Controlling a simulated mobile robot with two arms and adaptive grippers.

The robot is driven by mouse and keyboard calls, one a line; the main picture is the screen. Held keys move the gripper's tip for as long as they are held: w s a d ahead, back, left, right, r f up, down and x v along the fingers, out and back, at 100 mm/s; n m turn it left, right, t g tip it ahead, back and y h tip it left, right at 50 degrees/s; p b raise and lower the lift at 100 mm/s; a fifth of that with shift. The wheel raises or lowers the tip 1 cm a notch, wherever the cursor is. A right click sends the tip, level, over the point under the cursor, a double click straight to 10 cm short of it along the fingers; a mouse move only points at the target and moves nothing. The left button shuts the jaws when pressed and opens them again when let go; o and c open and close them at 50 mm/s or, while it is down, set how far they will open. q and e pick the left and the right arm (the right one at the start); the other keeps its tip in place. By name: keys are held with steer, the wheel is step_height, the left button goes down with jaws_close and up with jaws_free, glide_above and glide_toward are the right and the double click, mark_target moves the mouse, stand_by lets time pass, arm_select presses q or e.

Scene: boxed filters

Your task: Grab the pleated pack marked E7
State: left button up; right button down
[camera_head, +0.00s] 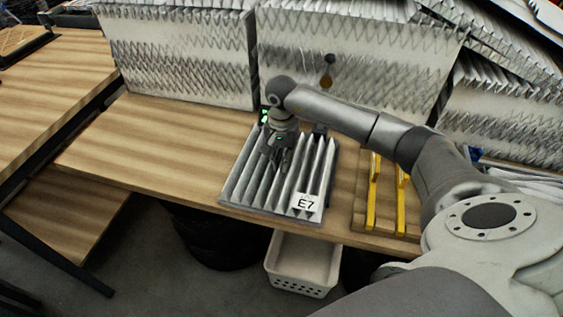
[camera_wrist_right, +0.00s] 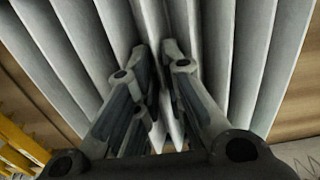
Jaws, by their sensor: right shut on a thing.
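The pleated pack marked E7 (camera_head: 304,180) lies flat on the wooden table, with its white E7 label at the near right corner. Its pale grey pleats also fill the right wrist view (camera_wrist_right: 215,45). My right gripper (camera_head: 276,160) points down over the pack's left middle part. In the right wrist view its two fingers (camera_wrist_right: 160,125) are shut on a pleat of the pack. The fingertips are partly hidden between the pleats. My left gripper is in neither view.
Large white pleated filter blocks (camera_head: 180,55) stand along the table's back. A wooden board with yellow bars (camera_head: 371,195) lies right of the pack. A white basket (camera_head: 303,265) stands below the table's front edge. The wooden table (camera_head: 130,150) is clear left of the pack.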

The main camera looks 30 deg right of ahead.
steer(key=shift+r+b, duration=0.65)
steer(key=s+r+b, duration=0.1)
steer(key=r, duration=0.1)
steer(key=s+r+b, duration=0.1)
steer(key=s+r, duration=0.1)
steer(key=s+r+b, duration=0.1)
steer(key=s+r, duration=0.1)
steer(key=r, duration=0.1)
steer(key=shift+s+r, duration=0.1)
steer(key=shift+s, duration=0.05)
steer(key=s+r+b, duration=0.3)
steer(key=s+r, duration=0.1)
steer(key=s, duration=0.4)
steer(key=shift+s+a, duration=0.15)
steer(key=shift+s, duration=0.25)
